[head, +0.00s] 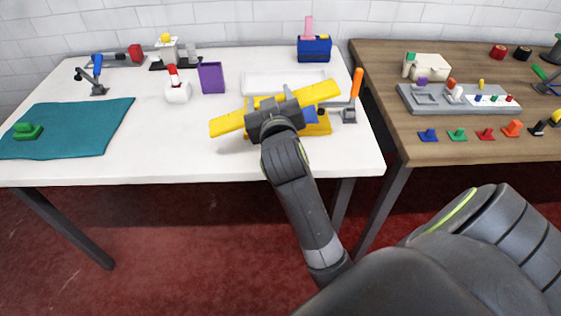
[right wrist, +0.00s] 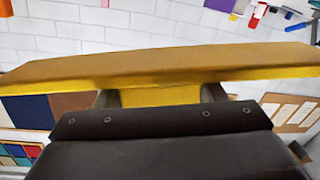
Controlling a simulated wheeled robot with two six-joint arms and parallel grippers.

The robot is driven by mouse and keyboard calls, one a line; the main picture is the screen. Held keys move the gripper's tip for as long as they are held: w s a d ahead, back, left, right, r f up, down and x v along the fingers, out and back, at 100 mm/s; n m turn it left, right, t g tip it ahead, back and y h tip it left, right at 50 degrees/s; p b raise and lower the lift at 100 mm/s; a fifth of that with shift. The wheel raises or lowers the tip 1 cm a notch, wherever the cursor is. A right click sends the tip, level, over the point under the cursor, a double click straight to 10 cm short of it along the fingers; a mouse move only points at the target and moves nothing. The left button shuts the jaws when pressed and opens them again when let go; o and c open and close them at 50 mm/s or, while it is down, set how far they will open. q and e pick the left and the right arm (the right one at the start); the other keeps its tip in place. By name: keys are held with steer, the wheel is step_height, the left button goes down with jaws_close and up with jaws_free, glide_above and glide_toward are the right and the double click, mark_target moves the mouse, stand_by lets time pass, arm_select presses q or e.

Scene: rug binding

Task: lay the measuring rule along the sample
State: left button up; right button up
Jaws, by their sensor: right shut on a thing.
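The yellow measuring rule (head: 228,124) is in my right gripper (head: 276,112), above the right half of the white table. It slants up to the right in the head view. In the right wrist view, the rule (right wrist: 170,65) spans almost the whole width, with the fingers (right wrist: 160,96) on either side of its yellow middle part. A teal cloth piece (head: 85,115), which looks like the sample, lies flat at the table's left, well apart from the rule. A green block-like thing (head: 28,131) sits on its left part. My left gripper does not show.
A yellow tray-like thing (head: 318,128) is partly hidden behind my gripper. An orange-handled tool (head: 356,86), a purple cup (head: 211,78) and a white-red dispenser (head: 177,88) stand nearby. The table front between cloth and gripper is clear. A wooden table (head: 450,150) stands right.

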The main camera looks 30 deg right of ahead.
steer(key=d+f+m+b, duration=0.1)
steer(key=f, duration=0.3)
steer(key=f+m+h+b, duration=0.1)
steer(key=f+m+b, duration=0.1)
steer(key=f, duration=0.3)
steer(key=d+f+m+g+b, duration=0.1)
steer(key=f+b, duration=0.1)
steer(key=f, duration=0.3)
steer(key=shift+d+f+h, duration=0.1)
steer(key=shift+d+h, duration=0.25)
steer(key=shift+h, duration=0.05)
steer(key=shift+f, duration=0.15)
steer(key=o, duration=1.2)
steer(key=shift+c, duration=0.2)
